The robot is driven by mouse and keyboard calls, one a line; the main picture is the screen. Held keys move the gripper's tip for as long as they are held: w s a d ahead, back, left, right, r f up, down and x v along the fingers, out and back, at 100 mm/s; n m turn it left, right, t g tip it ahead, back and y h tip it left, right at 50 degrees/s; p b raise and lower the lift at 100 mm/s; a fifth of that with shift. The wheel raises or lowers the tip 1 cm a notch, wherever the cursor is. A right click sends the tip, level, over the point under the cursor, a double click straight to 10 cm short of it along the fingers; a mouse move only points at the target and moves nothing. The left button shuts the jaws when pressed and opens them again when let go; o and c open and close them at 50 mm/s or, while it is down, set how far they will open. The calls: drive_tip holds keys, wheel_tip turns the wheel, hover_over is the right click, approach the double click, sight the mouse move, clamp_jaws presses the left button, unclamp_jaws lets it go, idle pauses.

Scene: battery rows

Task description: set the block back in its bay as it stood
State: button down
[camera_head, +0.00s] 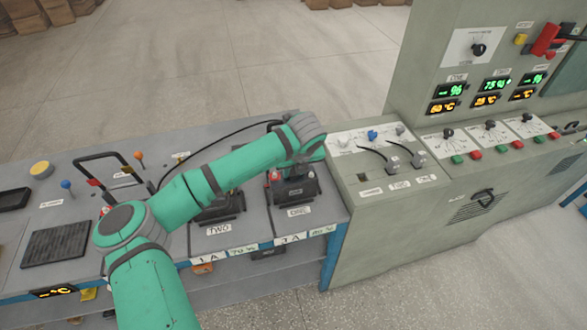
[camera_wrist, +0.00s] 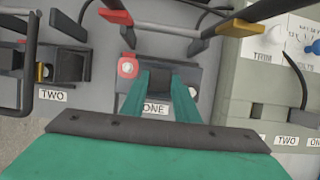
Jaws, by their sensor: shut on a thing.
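The block (camera_head: 293,190) is dark, with a red terminal and a pale one on its top, and it is at the bay labelled ONE. In the wrist view the block (camera_wrist: 180,72) looks grey from above, behind the ONE label. My gripper (camera_wrist: 157,82) is shut on the dark handle in the block's middle, with a green finger on each side. In the head view my wrist covers the block's upper back. I cannot tell whether it rests on the bay floor or hangs slightly above it.
The bay labelled TWO (camera_head: 218,208) is left of it and holds a dark unit. Raised bars with red (camera_wrist: 115,16) and yellow ends stand close behind the block. A grey console (camera_head: 375,215) with plugged cables rises on the right.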

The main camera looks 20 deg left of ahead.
drive_tip(key=c, duration=1.4)
unclamp_jaws()
drive_tip(key=shift+f, duration=0.1)
drive_tip(key=shift+o, duration=0.2)
